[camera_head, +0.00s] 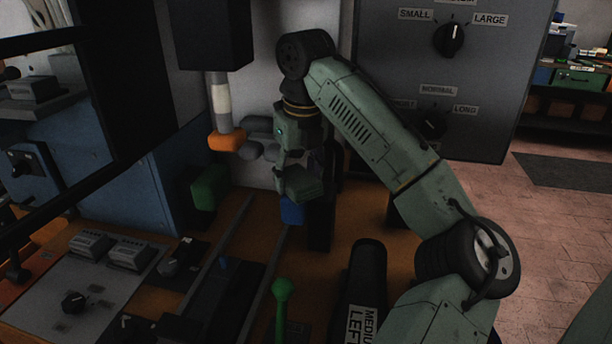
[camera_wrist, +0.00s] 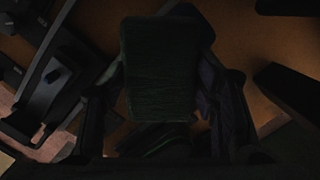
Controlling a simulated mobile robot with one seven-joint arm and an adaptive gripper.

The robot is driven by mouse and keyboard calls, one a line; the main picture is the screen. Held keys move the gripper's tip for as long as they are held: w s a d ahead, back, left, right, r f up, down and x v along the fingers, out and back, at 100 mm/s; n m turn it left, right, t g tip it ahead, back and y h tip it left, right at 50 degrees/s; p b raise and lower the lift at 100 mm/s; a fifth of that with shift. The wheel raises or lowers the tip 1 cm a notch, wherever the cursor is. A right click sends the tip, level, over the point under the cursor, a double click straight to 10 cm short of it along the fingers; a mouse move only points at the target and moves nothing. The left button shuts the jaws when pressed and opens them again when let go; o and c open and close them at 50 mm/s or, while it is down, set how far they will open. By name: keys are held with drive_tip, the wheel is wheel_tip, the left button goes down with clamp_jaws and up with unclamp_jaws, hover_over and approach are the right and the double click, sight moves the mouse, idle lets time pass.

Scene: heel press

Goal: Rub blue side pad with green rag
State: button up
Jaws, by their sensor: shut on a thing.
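My gripper (camera_head: 297,165) points down and is shut on the green rag (camera_head: 303,184), a folded dark green block. In the wrist view the rag (camera_wrist: 163,70) fills the middle, between my dark fingers. The blue side pad (camera_head: 291,211) shows just below the rag, at the right side of the press, and the rag hides its upper part. In the wrist view a dark bluish shape, likely this pad (camera_wrist: 209,85), lies against the rag's right edge. I cannot tell whether rag and pad touch.
A green side pad (camera_head: 208,187) stands to the left. An orange-tipped press ram (camera_head: 227,140) hangs above between the pads. A green-knobbed lever (camera_head: 282,290) and a black last marked MEDIUM LEFT (camera_head: 366,285) stand in front. A control panel (camera_head: 85,280) lies at the left.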

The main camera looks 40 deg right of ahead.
drive_tip(key=shift+w+a+f, duration=0.1)
drive_tip(key=shift+w+a, duration=0.65)
drive_tip(key=shift+r, duration=3.05)
drive_tip(key=shift+r, duration=0.1)
drive_tip(key=shift+r, duration=1.45)
drive_tip(key=shift+f, duration=0.1)
drive_tip(key=shift+f+b, duration=0.45)
drive_tip(key=shift+f, duration=2.95)
